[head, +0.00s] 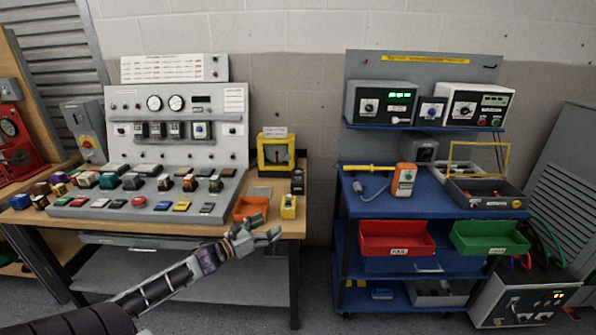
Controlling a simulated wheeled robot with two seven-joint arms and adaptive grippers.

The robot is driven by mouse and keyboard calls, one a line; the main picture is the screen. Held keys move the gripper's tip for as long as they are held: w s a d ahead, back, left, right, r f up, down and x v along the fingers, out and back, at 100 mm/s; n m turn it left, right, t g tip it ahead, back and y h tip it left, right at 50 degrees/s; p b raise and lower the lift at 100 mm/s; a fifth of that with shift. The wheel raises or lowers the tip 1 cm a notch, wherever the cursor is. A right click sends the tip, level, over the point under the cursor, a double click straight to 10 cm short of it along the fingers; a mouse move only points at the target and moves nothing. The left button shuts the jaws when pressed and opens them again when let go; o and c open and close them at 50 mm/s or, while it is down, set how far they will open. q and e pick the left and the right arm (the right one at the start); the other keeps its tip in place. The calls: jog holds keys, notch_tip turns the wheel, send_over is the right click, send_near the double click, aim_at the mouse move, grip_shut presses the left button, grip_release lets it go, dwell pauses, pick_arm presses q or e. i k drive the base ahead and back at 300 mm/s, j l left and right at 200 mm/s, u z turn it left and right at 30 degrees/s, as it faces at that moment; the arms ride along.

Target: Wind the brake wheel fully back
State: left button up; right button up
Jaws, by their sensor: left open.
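My left gripper (264,236) is open and empty, in front of the wooden bench's front right corner. Its arm comes in from the lower left. No brake wheel can be made out for certain in the head view. A red machine with a round dial (10,128) stands at the far left, cut by the picture's edge. My right gripper is not in view.
The wooden bench (262,224) holds a grey control panel, several coloured blocks, an orange bin (250,208) and a yellow-framed box (276,153). A blue shelf cart (385,205) with red (396,240) and green (488,238) bins stands right. Floor shows between them.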

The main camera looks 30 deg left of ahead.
aim_at(297, 170)
jog(key=i+j, duration=0.85)
jog(key=j, duration=0.15)
